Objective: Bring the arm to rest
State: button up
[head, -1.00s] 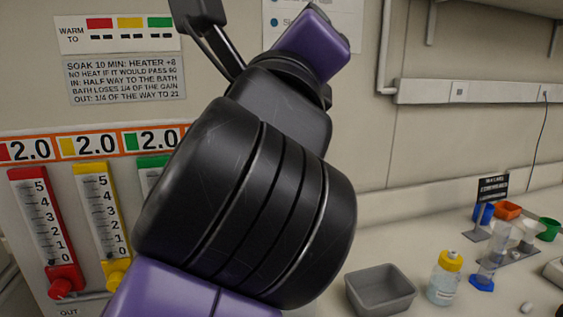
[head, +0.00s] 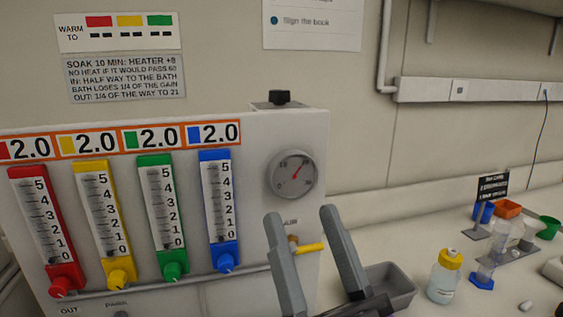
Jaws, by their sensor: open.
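My gripper (head: 302,218) shows at the bottom middle of the head view. Its two grey fingers point up and stand well apart, with nothing held between them. Behind the fingers is the front of a white machine (head: 312,150), and a small yellow lever (head: 309,248) shows in the gap between them. I cannot tell how far the fingers are from the lever. The rest of my arm is mostly below the picture.
The machine carries red (head: 45,230), yellow (head: 106,225), green (head: 162,215) and blue (head: 217,210) gauges and a round dial (head: 296,174). A grey bin (head: 390,286), partly behind my gripper, and a yellow-capped bottle (head: 444,278) stand on the counter at right.

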jog(key=s+d+f+n+g+h, duration=0.1)
jog(key=s+d+f, duration=0.25)
jog(key=f, duration=0.35)
jog(key=s+d+f+n+g+h, duration=0.1)
jog(key=s+d+f+g, duration=0.2)
jog(key=f, duration=0.4)
jog(key=s+d+f+n, duration=0.1)
jog(key=s+d+f, duration=0.25)
jog(key=f, duration=0.35)
jog(key=s+d+f+m+g+h, duration=0.2)
jog(key=s+f, duration=0.4)
jog(key=s, duration=0.3)
jog(key=s+d+f+m+g+h, duration=0.3)
jog(key=s+d+f+h, duration=0.2)
jog(key=s, duration=0.4)
jog(key=shift+f+g, duration=0.3)
jog(key=shift+f, duration=0.25)
